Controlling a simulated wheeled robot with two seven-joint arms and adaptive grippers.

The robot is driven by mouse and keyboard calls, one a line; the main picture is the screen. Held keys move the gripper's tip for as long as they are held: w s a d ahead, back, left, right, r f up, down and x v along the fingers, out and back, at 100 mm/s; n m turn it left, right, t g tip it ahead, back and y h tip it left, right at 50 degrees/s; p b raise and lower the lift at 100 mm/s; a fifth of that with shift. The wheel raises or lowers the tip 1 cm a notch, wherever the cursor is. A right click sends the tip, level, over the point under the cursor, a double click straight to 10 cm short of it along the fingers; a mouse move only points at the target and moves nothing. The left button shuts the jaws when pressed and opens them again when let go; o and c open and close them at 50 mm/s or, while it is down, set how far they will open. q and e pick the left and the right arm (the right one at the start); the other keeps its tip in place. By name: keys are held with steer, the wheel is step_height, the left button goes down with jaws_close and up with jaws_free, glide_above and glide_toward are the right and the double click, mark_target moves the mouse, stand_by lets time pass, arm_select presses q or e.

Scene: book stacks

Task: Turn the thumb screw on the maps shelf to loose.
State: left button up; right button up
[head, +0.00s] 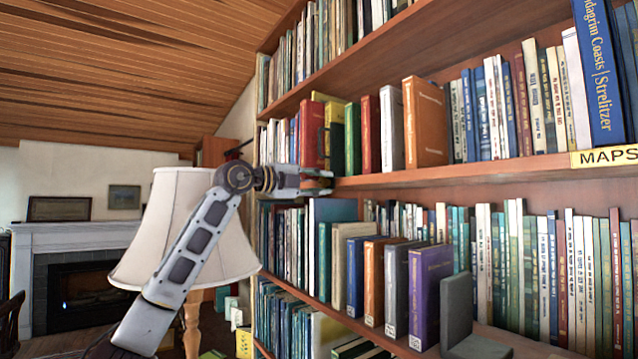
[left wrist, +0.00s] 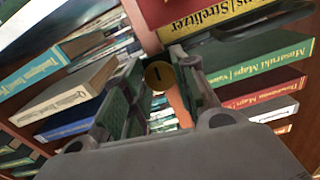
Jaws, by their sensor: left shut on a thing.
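My left gripper (head: 318,183) reaches the front edge of a wooden shelf board in the head view, far left of the yellow MAPS label (head: 607,156). In the left wrist view, the round brass thumb screw (left wrist: 160,77) sits between the two fingers of this gripper (left wrist: 161,92). A short dark mark shows on the screw's face. The fingers are shut on the screw. The screw is too small or hidden to make out in the head view. My right gripper is not in view.
Books fill the shelves above and below the gripper, with a red book (head: 312,134) close above it. A purple book (head: 431,297) and a grey bookend (head: 456,310) stand on the lower shelf. A lamp shade (head: 150,235) stands behind my left arm.

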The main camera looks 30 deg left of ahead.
arm_select(q)
steer(key=n, duration=0.3)
steer(key=shift+n, duration=2.3)
steer(key=shift+f, duration=0.1)
steer(key=o, duration=0.8)
steer(key=shift+s+a, duration=0.1)
steer(key=shift+s, duration=0.1)
steer(key=v, duration=1.1)
steer(key=shift+s, duration=0.25)
